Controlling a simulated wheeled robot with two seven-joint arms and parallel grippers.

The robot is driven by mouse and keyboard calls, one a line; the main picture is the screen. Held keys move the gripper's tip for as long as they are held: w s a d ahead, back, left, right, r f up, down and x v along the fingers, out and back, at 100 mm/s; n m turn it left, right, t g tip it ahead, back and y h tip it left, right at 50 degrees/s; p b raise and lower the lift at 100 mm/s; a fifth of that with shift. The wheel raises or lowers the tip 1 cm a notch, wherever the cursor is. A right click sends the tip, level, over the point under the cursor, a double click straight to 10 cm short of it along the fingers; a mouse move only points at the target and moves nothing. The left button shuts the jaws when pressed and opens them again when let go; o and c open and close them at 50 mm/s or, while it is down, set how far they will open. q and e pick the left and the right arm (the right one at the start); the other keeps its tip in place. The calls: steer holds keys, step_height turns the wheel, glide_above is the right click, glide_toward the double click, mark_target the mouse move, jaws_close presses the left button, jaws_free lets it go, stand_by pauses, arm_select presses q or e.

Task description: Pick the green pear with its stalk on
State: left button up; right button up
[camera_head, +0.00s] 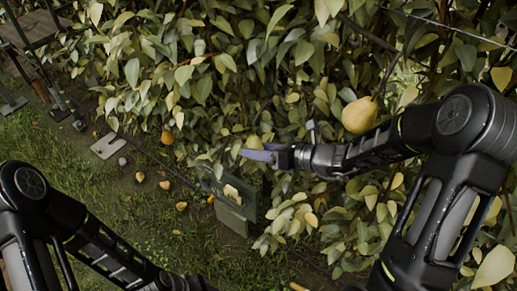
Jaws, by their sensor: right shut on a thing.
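The green pear (253,142) shows as a small yellow-green patch among the leaves, just above the fingers of my right gripper (260,154). The right gripper reaches in from the right, with its purple fingers shut on the pear. The fingers and leaves hide much of the pear, and I cannot make out its stalk. My left arm comes in at the lower left, and its gripper is outside the picture.
A larger yellow pear (359,115) hangs close to my right forearm. An orange-yellow pear (167,137) hangs at the left. A dark green box (235,222) stands below the right gripper. Several fallen yellow fruits or leaves lie on the grass.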

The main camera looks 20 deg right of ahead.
steer(key=shift+s+a+r+m+g, duration=0.1)
steer(key=shift+s+r+m+g, duration=0.25)
steer(key=shift+m+g, duration=0.2)
stand_by(0.4)
steer(key=shift+s+a+r+m+g, duration=0.1)
steer(key=shift+s+r+m+g, duration=0.25)
steer(key=shift+g, duration=0.2)
stand_by(0.3)
